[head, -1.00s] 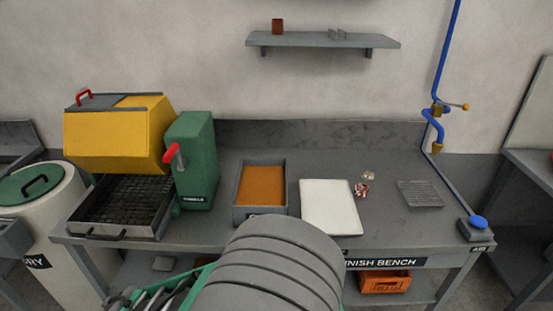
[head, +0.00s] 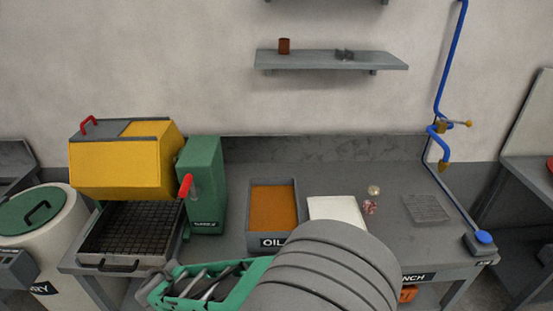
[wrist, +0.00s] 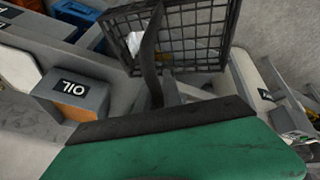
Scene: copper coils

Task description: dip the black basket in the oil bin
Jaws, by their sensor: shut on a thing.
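The black basket (wrist: 190,35) is an open mesh basket at the top of the wrist view, with a dark upright handle (wrist: 152,60) running down toward my gripper (wrist: 156,104). My gripper is shut on the basket's handle; the exact contact is partly hidden. The basket is not visible in the head view. The oil bin (head: 272,203) is a grey rectangular bin with orange-brown oil, labelled OIL, on the bench. It also shows at the left of the wrist view (wrist: 72,90), apart from the basket. Part of my green arm end shows low in the head view.
Left of the oil bin stand a green machine (head: 205,185) and a yellow hood (head: 125,165) over a grated tray (head: 130,235). Right of it lie a white tray (head: 335,208), small items (head: 371,205) and a wire rack (head: 427,208). The bench between these is clear.

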